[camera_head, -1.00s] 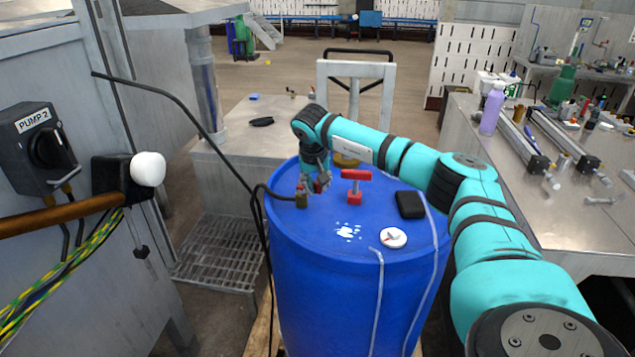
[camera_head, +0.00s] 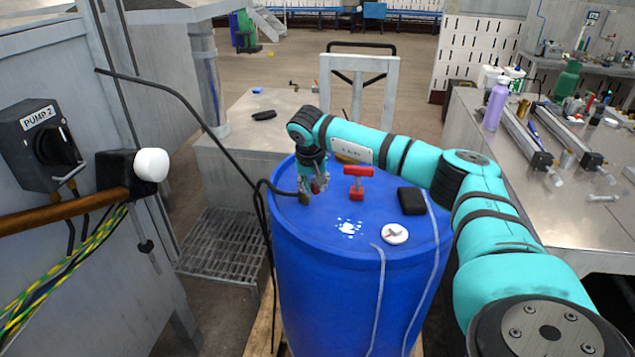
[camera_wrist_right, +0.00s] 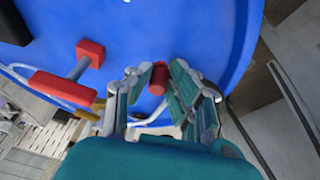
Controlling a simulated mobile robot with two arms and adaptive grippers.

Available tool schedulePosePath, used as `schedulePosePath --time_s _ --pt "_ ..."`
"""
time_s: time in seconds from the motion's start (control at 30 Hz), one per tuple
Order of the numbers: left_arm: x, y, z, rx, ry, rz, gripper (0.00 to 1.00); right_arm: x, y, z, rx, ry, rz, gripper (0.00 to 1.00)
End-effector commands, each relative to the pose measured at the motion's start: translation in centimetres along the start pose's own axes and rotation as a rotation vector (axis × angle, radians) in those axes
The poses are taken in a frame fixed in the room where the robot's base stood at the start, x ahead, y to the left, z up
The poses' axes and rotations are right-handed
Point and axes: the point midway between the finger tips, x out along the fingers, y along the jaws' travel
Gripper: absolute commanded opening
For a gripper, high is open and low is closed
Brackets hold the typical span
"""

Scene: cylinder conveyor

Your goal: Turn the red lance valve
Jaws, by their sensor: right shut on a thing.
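The red lance valve, a small red handle (camera_head: 316,187), is beside a brass fitting (camera_head: 304,197) with a black hose on the blue drum's lid. My right gripper (camera_head: 313,189) points down over it, its fingers around the red handle. In the right wrist view, the red handle (camera_wrist_right: 158,78) sits between the fingertips of the right gripper (camera_wrist_right: 161,76). The fingers hide part of the valve, and its lower body is hard to make out. My left gripper is not in view.
The blue drum (camera_head: 330,290) also carries a red T-shaped piece (camera_head: 358,184), a black block (camera_head: 411,201) and a white round cap (camera_head: 395,234). A black hose (camera_head: 180,100) runs to the lid. A bench (camera_head: 500,150) stands right, a pump panel (camera_head: 45,145) left.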

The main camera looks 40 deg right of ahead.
Motion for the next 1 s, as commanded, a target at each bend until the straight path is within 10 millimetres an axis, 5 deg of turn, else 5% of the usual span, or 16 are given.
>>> schedulePosePath --time_s 1.0 --pt "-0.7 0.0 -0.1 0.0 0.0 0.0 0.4 -0.5 -2.1 0.8 -0.005 0.001 -0.007 0.07"
